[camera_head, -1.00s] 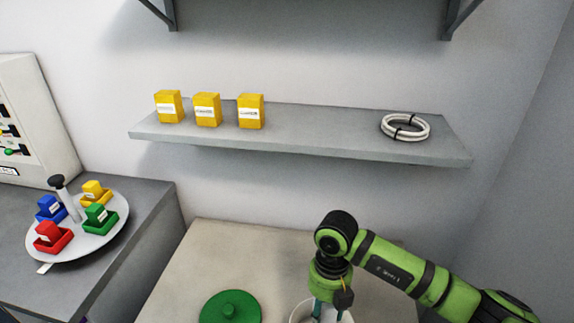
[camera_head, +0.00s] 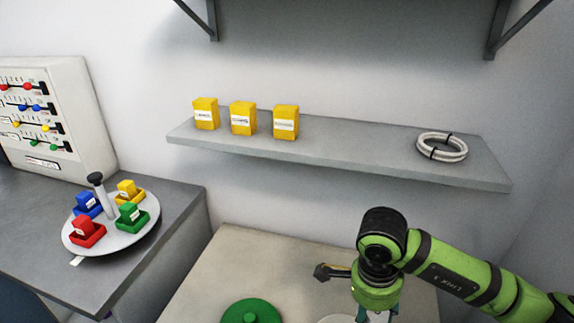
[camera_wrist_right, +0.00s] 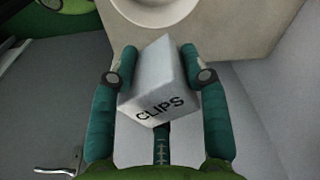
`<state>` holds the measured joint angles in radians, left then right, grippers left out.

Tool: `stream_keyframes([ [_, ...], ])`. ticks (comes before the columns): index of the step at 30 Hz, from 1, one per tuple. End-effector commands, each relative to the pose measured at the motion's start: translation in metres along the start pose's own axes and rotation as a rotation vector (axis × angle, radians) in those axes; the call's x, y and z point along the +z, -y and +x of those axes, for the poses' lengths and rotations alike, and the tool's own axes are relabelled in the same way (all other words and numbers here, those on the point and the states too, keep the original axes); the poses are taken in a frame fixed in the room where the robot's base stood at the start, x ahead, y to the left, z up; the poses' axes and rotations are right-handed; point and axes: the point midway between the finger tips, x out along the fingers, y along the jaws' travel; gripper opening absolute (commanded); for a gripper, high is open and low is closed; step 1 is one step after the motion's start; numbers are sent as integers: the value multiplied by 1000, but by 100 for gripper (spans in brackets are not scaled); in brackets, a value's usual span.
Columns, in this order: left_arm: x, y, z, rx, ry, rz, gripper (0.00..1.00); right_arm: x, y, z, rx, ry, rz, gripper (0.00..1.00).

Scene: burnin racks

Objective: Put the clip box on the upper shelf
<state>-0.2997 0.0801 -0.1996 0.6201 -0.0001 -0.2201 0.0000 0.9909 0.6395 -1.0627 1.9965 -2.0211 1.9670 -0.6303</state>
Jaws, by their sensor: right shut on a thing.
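The clip box (camera_wrist_right: 158,75), pale grey with "CLIPS" in black letters, is between the two teal fingers of my right gripper (camera_wrist_right: 160,72) in the right wrist view. The gripper is shut on it, and the box looks tilted in that view. In the head view my right gripper (camera_head: 375,317) is at the bottom edge, mostly cut off, and the box cannot be made out. A grey wall shelf (camera_head: 340,155) spans the middle of the head view. Brackets (camera_head: 497,28) show above it at the top edge. My left gripper is not in view.
Three yellow boxes (camera_head: 285,122) stand on the shelf's left half, and a white cable coil (camera_head: 442,147) lies at its right; between them is free room. Below are a beige table (camera_head: 270,250), a green lid (camera_head: 250,313) and a turntable (camera_head: 110,240) with coloured boxes.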

Motion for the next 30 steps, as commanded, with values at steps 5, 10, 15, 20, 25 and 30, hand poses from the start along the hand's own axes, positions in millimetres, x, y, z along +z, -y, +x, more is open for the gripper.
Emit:
stream_keyframes([
  [5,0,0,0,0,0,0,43,-8,-8,-15,-55,-2,-421,12],
  [10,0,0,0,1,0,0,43,-15,-17,-27,-102,-2,-810,12],
  [15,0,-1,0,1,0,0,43,-19,-24,-35,-138,0,-1117,12],
  [20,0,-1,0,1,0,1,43,-21,-28,-40,-159,1,-1286,12],
  [25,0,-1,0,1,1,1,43,-22,-29,-42,-166,-2,-1346,12],
  [30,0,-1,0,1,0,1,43,-22,-29,-41,-165,0,-1347,12],
])
